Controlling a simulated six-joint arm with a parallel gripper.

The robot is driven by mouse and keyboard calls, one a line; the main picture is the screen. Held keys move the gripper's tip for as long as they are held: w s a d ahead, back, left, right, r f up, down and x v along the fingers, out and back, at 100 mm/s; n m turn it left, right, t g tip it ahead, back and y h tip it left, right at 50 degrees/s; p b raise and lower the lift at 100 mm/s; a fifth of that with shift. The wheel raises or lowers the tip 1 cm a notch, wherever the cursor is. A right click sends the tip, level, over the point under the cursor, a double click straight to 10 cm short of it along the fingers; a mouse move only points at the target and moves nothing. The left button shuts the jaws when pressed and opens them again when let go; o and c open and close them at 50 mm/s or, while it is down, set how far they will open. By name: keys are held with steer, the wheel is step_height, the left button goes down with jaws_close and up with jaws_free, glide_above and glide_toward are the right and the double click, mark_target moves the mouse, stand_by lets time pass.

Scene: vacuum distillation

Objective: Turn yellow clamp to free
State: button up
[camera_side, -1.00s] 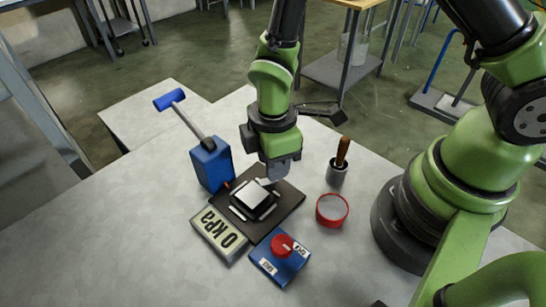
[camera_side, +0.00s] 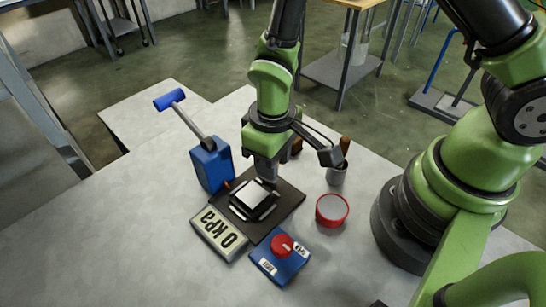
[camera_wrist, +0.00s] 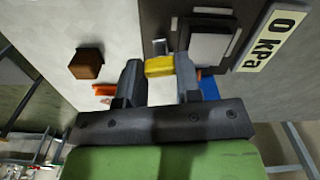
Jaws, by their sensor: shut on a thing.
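The yellow clamp (camera_wrist: 159,67) shows in the wrist view, between my two fingertips at the edge of the dark plate (camera_wrist: 158,15). My gripper (camera_wrist: 158,76) is shut on it, one finger on each side. In the side view my gripper (camera_side: 266,178) points down at the back edge of the dark plate (camera_side: 288,203), just behind the white-topped block (camera_side: 252,194). The clamp is hidden there by the gripper. The block also shows in the wrist view (camera_wrist: 208,47).
A blue pump (camera_side: 211,165) with a T-handle stands left of the plate. The 0 kPa display (camera_side: 219,233) and a blue box with a red knob (camera_side: 282,244) are in front. A red-rimmed round dish (camera_side: 332,210) and a grey cup (camera_side: 337,174) stand right. A brown block (camera_wrist: 87,63) is near the fingers.

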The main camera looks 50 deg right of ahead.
steer(key=shift+m, duration=1.2)
steer(key=o, duration=0.9)
step_height(320, 180, up, 10)
